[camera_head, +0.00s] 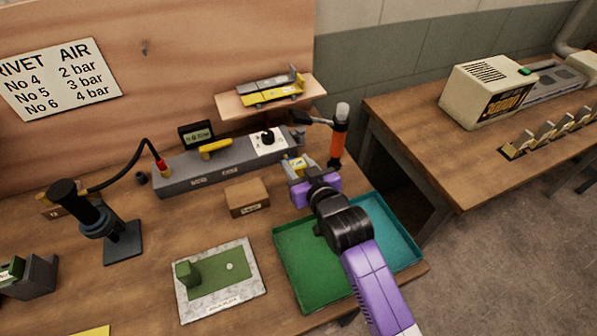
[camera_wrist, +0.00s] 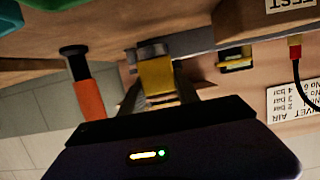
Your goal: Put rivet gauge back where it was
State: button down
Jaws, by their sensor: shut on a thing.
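My gripper (camera_head: 299,174) is shut on a small yellow and grey piece, which I take to be the rivet gauge (camera_head: 294,163). It is at the right end of the long grey bench unit, behind the tray. In the wrist view the yellow body of the gauge (camera_wrist: 155,76) sits between my fingers, with a grey part at its end. The fingers and wrist hide part of it. I cannot tell whether it touches anything below.
An orange-handled tool (camera_head: 338,136) stands close to the right of my gripper. The grey bench unit (camera_head: 185,176) and a small wooden block (camera_head: 247,197) are to the left. A green tray (camera_head: 300,285) lies in front. A wooden shelf (camera_head: 232,105) holds a yellow-grey device (camera_head: 268,91).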

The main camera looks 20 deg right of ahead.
aim_at(298, 174)
jog(key=shift+f, duration=1.5)
jog(key=shift+f, duration=0.15)
jog(key=c, duration=0.9)
grip_release()
jog(key=shift+s+r, duration=0.1)
jog(key=shift+r, duration=0.1)
jog(key=b+v, duration=0.1)
jog(key=v, duration=1)
jog(key=shift+f, duration=0.1)
jog(key=shift+s, duration=0.4)
